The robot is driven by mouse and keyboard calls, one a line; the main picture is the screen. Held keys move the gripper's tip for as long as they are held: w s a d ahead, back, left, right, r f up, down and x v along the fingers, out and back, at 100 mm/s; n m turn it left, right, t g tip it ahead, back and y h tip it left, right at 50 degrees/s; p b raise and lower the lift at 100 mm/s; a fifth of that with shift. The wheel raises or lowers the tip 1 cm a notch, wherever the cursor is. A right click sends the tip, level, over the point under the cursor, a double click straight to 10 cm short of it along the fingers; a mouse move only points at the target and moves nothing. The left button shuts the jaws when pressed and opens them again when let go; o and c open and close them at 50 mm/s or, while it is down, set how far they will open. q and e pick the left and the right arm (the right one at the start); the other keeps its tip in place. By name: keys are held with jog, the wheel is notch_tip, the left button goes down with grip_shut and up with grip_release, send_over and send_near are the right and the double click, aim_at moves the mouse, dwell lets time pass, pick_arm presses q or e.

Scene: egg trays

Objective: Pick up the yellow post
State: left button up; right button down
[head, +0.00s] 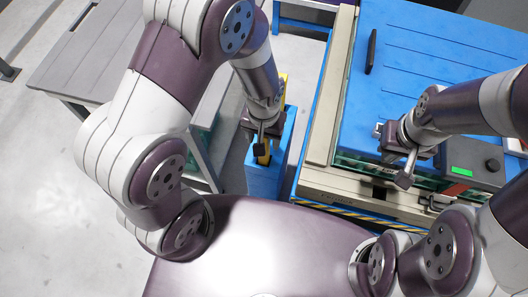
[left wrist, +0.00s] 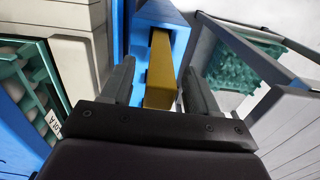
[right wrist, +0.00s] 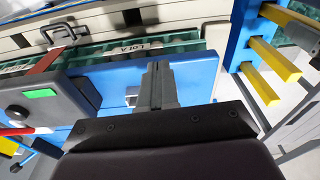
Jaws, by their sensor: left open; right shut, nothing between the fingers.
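The yellow post (left wrist: 160,68) stands out from a blue stand (left wrist: 176,20) in the left wrist view. My left gripper (left wrist: 158,75) is open, with a finger on either side of the post; I cannot tell whether they touch it. In the head view my left gripper (head: 262,138) is over the blue stand (head: 265,178) and hides much of the yellow post (head: 263,159). My right gripper (head: 405,165) is shut and empty above the near edge of the blue work surface. Its closed fingers also show in the right wrist view (right wrist: 156,82).
Several yellow bars (right wrist: 281,62) stick out of a blue frame in the right wrist view. Green trays (right wrist: 180,47) sit beside the blue surface (head: 440,60). A control box (head: 470,165) with a green display stands at the right. A grey table (head: 85,50) is at the left.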

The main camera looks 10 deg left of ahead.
pick_arm(q)
jog(key=shift+f, duration=0.75)
jog(key=shift+c, duration=0.3)
grip_shut()
